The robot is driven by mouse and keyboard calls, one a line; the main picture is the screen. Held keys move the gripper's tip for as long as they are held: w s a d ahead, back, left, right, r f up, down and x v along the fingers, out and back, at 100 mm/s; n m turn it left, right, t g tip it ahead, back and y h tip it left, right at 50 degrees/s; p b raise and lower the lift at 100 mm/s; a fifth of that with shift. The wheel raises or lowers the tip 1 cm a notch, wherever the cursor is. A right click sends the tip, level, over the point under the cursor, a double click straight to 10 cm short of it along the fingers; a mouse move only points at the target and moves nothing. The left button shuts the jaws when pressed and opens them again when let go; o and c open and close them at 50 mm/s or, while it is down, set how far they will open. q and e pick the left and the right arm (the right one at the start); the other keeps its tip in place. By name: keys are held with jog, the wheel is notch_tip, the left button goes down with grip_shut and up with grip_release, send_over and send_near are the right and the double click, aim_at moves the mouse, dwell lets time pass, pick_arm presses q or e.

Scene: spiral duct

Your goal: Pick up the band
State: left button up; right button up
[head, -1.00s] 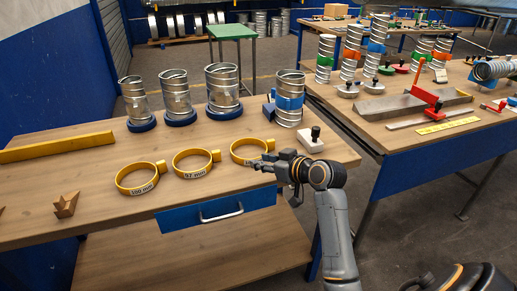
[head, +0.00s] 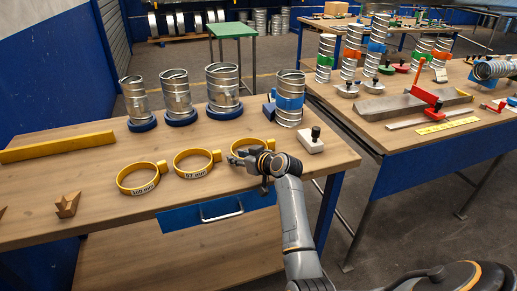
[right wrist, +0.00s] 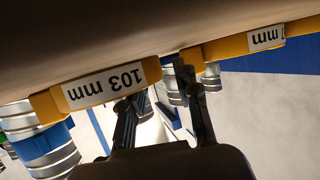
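Three yellow bands lie in a row on the wooden table: a left one (head: 137,180) labelled 100 mm, a middle one (head: 192,164), and a right one (head: 262,143). In the right wrist view, upside down, the nearest band (right wrist: 70,112) reads 103 mm. My right gripper (head: 237,158) is at the front of the right band and hides part of it. In the wrist view my right gripper (right wrist: 158,100) has its fingers spread, with the fingertips close to the 103 mm band and its clamp block; contact cannot be told. My left gripper is not in view.
Metal duct pieces (head: 176,92) with blue bases stand behind the bands. A blue-banded duct (head: 289,98) and a white block with a black knob (head: 311,139) stand at right. A yellow bar (head: 60,147) and small wooden piece (head: 67,204) are at left.

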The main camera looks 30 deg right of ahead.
grip_shut()
jog(key=shift+r, duration=0.1)
dwell(0.3)
